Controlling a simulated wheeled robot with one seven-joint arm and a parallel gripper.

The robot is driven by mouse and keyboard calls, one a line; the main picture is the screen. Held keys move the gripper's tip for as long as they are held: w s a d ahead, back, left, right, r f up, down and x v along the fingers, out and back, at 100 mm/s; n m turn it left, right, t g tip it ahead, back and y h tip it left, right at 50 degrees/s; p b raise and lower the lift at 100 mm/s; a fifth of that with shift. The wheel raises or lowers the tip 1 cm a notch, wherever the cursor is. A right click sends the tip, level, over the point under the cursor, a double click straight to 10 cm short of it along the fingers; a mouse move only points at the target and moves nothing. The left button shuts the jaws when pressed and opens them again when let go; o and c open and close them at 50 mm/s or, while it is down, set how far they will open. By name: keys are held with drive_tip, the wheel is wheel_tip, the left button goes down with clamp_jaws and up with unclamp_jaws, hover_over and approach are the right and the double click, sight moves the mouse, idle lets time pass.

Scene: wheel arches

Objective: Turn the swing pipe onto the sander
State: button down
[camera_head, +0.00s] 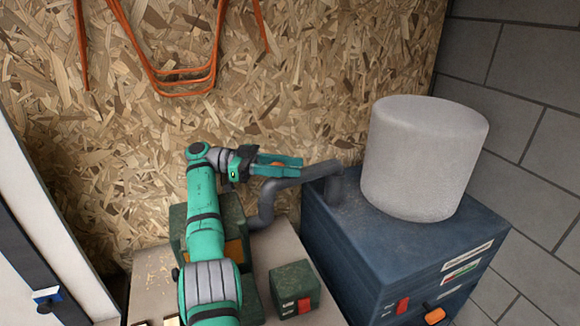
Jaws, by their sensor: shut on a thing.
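The grey swing pipe (306,174) rises from the left part of the blue cabinet's top. It runs left, then bends down through a crooked end (265,209) beside a larger green machine, which looks like the sander (178,222). My gripper (284,163) is shut at the pipe's upper run, with an orange part showing between the fingers, seemingly a grip on the pipe. My arm hides much of the sander, with an orange-brown patch showing beside the arm. I cannot tell whether the pipe's end touches the sander.
The blue cabinet (350,262) carries a big pale drum (423,160). A small green box (294,289) with a red switch stands on the light bench (283,247). Orange bars (185,83) hang on the chipboard wall behind. A white panel stands at left.

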drive_tip(key=shift+d+r, duration=0.1)
drive_tip(key=shift+d, duration=0.3)
drive_tip(key=c, duration=1.4)
unclamp_jaws()
drive_tip(key=shift+w, duration=0.1)
drive_tip(key=shift+o, duration=0.5)
drive_tip(key=shift+a, duration=0.15)
drive_tip(key=shift+r, duration=1.6)
drive_tip(key=s+a+r, duration=0.1)
drive_tip(key=s+r, duration=0.8)
drive_tip(key=s, duration=0.5)
drive_tip(key=shift+r, duration=0.35)
